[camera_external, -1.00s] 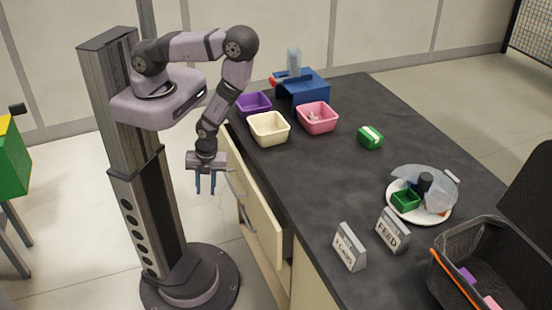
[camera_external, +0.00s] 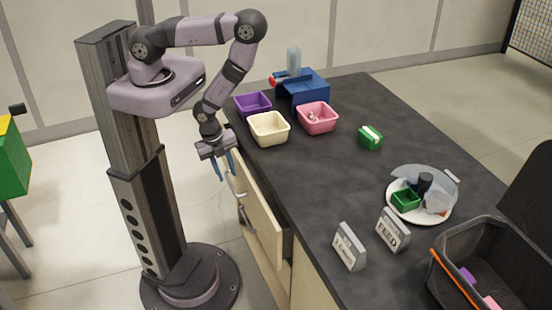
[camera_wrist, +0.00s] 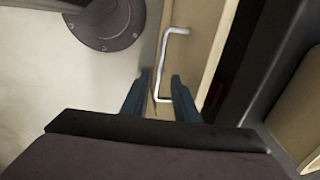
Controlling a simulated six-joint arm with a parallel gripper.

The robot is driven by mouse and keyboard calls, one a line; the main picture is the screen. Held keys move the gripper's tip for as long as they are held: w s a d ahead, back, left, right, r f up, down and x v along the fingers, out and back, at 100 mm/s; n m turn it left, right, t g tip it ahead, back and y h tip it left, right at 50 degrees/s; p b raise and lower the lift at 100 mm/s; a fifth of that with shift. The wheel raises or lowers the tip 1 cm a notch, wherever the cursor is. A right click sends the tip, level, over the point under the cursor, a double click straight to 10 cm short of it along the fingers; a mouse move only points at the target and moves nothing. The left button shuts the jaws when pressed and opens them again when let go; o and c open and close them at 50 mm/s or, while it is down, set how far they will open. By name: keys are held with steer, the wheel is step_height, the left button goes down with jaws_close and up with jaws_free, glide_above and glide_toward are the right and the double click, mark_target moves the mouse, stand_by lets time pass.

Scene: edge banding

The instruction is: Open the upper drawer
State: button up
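The upper drawer's pale wooden front (camera_external: 262,222) stands out from the cabinet, with a dark gap behind it. The drawer front (camera_wrist: 207,40) also shows in the wrist view, with the dark gap to its right. Its white bar handle (camera_wrist: 165,62) lies ahead of my fingers, its lower end close to the right finger. The handle (camera_external: 240,196) is small in the external view. My gripper (camera_external: 223,167) is tilted, near the far end of the drawer front. In the wrist view my gripper (camera_wrist: 158,86) is open and empty. Contact with the handle cannot be told.
The dark worktop (camera_external: 330,175) above carries purple (camera_external: 253,105), cream (camera_external: 269,129) and pink (camera_external: 317,118) bins near the far end. Two signs (camera_external: 349,248) (camera_external: 392,231) stand near its front edge. Floor is free left of the drawer.

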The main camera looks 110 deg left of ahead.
mark_target(230, 184)
steer(key=shift+w+a+f+p, duration=0.15)
steer(key=shift+f+p, duration=0.05)
steer(key=shift+f, duration=0.75)
steer(key=shift+w+a+f+p, duration=0.1)
steer(key=shift+f+p, duration=0.05)
steer(key=shift+f, duration=0.8)
jaws_close()
